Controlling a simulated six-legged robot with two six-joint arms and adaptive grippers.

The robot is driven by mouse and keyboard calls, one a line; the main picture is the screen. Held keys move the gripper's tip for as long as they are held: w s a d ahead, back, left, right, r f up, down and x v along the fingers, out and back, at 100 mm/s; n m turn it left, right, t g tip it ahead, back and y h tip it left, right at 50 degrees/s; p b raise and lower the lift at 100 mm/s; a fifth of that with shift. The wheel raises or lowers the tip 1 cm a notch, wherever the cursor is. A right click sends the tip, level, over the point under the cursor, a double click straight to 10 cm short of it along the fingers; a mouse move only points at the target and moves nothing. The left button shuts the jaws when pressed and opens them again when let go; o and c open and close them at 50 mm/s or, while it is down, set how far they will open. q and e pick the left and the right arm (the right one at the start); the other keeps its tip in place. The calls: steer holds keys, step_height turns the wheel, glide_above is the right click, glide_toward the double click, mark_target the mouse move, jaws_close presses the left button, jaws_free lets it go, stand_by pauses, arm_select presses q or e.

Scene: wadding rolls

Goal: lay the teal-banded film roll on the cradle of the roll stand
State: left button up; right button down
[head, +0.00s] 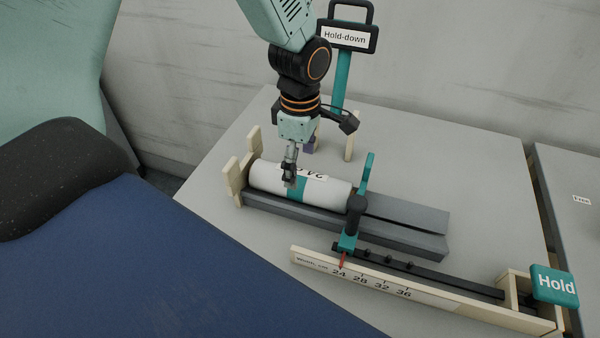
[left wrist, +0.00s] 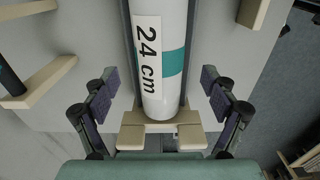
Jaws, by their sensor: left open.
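The white film roll (head: 325,193) with a teal band lies lengthwise in a long grey trough (head: 402,237). It also shows in the left wrist view (left wrist: 158,104), with a "24 cm" label. A pale wooden end piece (head: 234,180) stands at the roll's left end, and a teal-and-black stop (head: 353,222) is by its right end. My left gripper (head: 289,175) is over the roll at the teal band. It is open; in the left wrist view its fingers (left wrist: 160,97) are apart on either side of the roll. My right gripper is not in view.
A wooden width scale (head: 370,287) runs along the front, with a teal "Hold" sign (head: 555,286) at its right end. A "Hold-down" sign (head: 345,38) on a teal post and wooden uprights (head: 349,146) stand behind my gripper. The grey table is clear at right rear.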

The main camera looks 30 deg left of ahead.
mark_target(300, 174)
arm_select(q)
step_height(300, 174, up, 7)
steer(key=p, duration=0.1)
steer(key=shift+r, duration=0.2)
steer(key=shift+w, duration=0.1)
